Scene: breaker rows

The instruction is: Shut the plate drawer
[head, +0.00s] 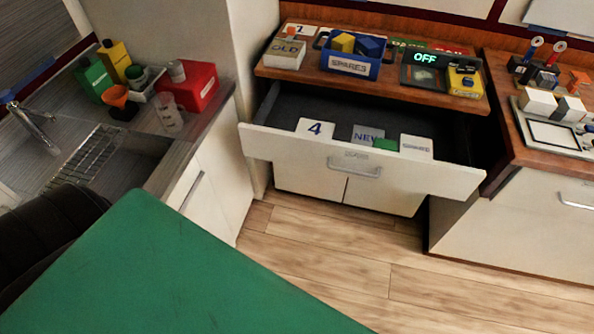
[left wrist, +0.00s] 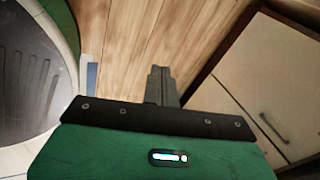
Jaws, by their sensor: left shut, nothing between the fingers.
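The plate drawer (head: 352,165) stands pulled out below the wooden counter in the head view. Inside lie a white plate marked 4 (head: 315,129), a grey plate marked NEW (head: 367,135), a green piece (head: 385,144) and a white labelled block (head: 416,145). My left gripper (left wrist: 158,72) shows in the left wrist view, shut and empty over the wooden floor, apart from the pale cabinet fronts. It cannot be made out in the head view. My right gripper is in neither view.
Above the drawer, the counter (head: 375,88) holds a blue SPARES box (head: 352,60) and a display reading OFF (head: 424,64). A sink counter (head: 185,140) with bottles is at left. Another wooden counter (head: 520,145) is at right. Floor (head: 330,245) before the drawer is clear.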

